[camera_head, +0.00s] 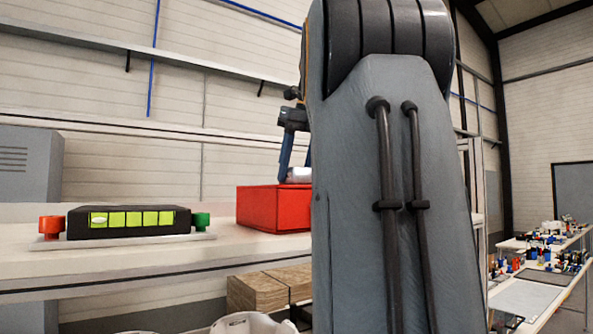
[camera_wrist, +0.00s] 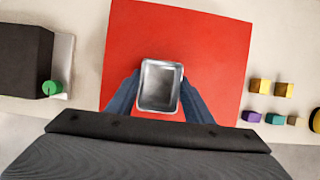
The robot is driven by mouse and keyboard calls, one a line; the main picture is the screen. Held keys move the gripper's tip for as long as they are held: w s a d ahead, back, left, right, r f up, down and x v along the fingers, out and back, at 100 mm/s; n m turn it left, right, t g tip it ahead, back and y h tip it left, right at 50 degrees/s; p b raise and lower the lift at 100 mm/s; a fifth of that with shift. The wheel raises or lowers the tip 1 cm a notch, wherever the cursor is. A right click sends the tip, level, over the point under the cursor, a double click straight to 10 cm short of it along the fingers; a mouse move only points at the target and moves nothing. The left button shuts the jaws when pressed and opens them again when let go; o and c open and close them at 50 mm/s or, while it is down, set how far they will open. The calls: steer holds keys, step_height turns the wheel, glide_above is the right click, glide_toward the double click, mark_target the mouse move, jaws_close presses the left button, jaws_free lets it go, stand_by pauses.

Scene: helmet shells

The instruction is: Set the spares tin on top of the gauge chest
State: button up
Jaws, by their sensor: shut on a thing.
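The spares tin (camera_wrist: 160,86) is a small silver, open-topped rectangular tin that looks empty in the wrist view. My gripper (camera_wrist: 159,92) has its blue fingers on either side of the tin and is shut on it. The gauge chest (camera_wrist: 180,38) is a red box directly below the tin. In the head view the red chest (camera_head: 270,207) stands on the bench, and the tin (camera_head: 299,174) shows at its top, partly hidden by my arm. The tin looks level and at the chest's top; I cannot tell whether it touches.
A black device with yellow-green windows (camera_head: 130,222) sits left of the chest on a plate, between a red knob (camera_head: 51,226) and a green knob (camera_head: 201,221). Several small coloured blocks (camera_wrist: 258,87) lie right of the chest. Brown boxes (camera_head: 268,289) are below the bench.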

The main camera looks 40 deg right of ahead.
steer(key=shift+f, duration=0.15)
steer(key=o, duration=1)
steer(key=shift+o, duration=0.2)
steer(key=v, duration=1.2)
steer(key=shift+r+p, duration=0.25)
steer(key=shift+p, duration=0.15)
steer(key=shift+w, duration=0.1)
